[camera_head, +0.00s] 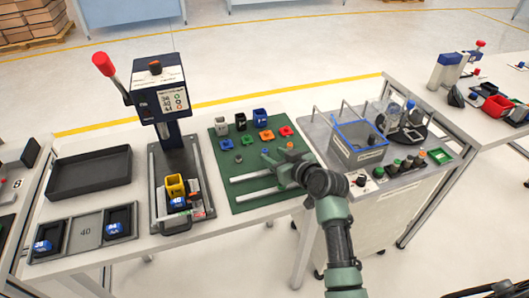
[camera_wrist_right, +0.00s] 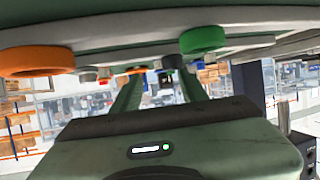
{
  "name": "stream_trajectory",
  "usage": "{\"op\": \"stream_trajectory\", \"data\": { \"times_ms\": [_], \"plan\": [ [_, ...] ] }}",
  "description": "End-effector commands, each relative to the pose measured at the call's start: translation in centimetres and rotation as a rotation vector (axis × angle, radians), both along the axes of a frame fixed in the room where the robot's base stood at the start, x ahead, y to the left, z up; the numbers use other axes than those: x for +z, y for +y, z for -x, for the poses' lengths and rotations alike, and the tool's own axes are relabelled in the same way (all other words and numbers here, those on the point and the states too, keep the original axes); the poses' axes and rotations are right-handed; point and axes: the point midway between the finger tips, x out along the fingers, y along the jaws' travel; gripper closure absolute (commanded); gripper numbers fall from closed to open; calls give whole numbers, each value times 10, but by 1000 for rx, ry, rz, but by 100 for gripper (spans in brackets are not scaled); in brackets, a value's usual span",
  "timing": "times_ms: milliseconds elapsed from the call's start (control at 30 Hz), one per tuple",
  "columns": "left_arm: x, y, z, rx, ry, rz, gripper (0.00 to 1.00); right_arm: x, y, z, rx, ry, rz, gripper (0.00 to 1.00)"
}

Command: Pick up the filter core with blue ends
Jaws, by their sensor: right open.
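I cannot pick out the filter core with blue ends for certain. A small blue piece (camera_head: 265,152) is on the green mat (camera_head: 221,172), too small to read its shape. A blue piece also shows between the fingers in the right wrist view (camera_wrist_right: 172,62); I cannot tell whether it is the same one. My right gripper (camera_head: 234,190) is open, its two long fingers stretched leftward low over the near part of the mat, with nothing seen between them in the head view. Its fingers also show in the wrist view (camera_wrist_right: 160,80). My left gripper is out of view.
Orange, green and grey pieces and a blue block (camera_head: 260,116) stand on the mat's far part. A lever press (camera_head: 160,90) is to its left, beside an empty black tray (camera_head: 90,174). A grey bin (camera_head: 357,147) stands right. The mat's near left is clear.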

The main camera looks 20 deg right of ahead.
Motion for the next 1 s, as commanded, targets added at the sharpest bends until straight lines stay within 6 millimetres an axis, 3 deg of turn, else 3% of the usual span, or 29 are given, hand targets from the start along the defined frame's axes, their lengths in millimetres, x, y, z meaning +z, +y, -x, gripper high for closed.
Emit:
{"op": "stream_trajectory", "data": {
  "times_ms": [300, 600, 767, 1000],
  "plan": [
    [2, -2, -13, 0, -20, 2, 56, -16, 11, -38, 1, 0, -1, 57],
    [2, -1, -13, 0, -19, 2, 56, -18, 12, -42, 1, 1, 1, 57],
    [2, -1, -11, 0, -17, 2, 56, -18, 12, -42, 1, 1, 0, 99],
    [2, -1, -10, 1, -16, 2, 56, -18, 12, -41, 1, 1, 0, 100]
  ]
}}
